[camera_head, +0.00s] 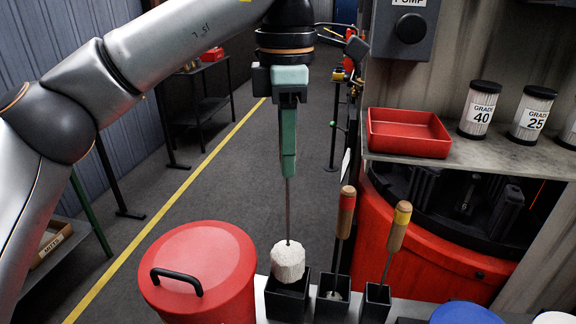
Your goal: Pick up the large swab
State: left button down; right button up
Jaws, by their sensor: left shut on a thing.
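The large swab has a thick white ribbed head (288,262) on a thin grey rod. My left gripper (288,160) points straight down and is shut on the swab's upper end. The green fingers hide most or all of its handle. The swab hangs upright. Its head is at the mouth of a square black holder (287,302), mostly above the rim. I cannot tell whether its lower edge is still inside. My right gripper is not in view.
A red lidded bin (205,262) stands close on the left. A red tray (408,132) and filter cartridges (480,108) sit on the shelf.

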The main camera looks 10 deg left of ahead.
pick_arm(q)
jog(key=s+b, duration=0.3)
jog(key=s, duration=1.4)
jog(key=shift+f+b, duration=0.15)
jog(key=shift+b, duration=0.25)
jog(key=c, duration=1.3)
grip_release()
jog(key=shift+w, duration=0.1)
grip_shut()
